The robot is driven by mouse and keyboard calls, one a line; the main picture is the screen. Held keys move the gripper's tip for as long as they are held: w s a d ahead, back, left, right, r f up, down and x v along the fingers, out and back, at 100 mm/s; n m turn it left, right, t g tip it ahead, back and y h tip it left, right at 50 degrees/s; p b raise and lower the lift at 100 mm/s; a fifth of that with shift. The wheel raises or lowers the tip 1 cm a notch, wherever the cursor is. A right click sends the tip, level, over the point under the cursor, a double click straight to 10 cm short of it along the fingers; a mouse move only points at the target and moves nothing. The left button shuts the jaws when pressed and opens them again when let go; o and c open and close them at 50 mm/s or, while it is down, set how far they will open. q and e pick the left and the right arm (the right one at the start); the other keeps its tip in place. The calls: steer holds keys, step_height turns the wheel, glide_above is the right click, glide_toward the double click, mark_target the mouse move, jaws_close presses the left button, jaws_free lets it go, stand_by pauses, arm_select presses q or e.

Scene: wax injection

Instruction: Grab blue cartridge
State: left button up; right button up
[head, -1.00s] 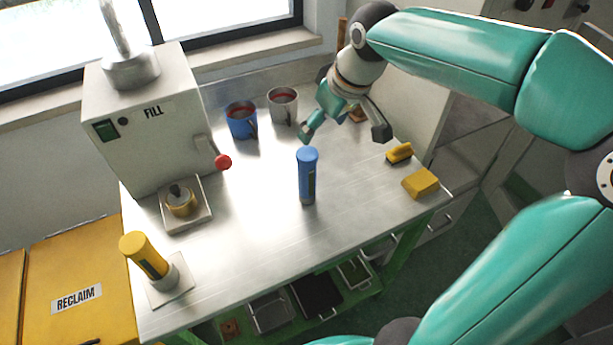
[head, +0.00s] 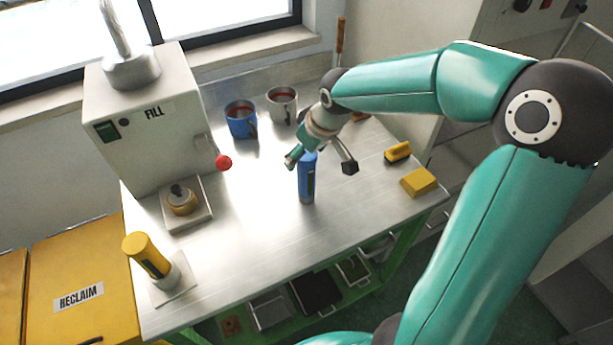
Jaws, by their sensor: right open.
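The blue cartridge (head: 307,182) stands upright on the metal table, near its middle. My right gripper (head: 321,165) is open at the top of the cartridge. One finger shows to the left of the cartridge's top and the other to the right, with a gap on the right side. Whether a finger touches the cartridge I cannot tell. My left gripper is not in view.
The white FILL machine (head: 150,130) with a red-knobbed lever stands at left. A blue mug (head: 241,121) and a grey mug (head: 283,104) stand behind. A yellow block (head: 418,182) and a yellow brush (head: 398,152) lie at right.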

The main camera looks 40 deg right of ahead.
jaws_close()
steer(key=shift+r, duration=0.1)
stand_by(0.5)
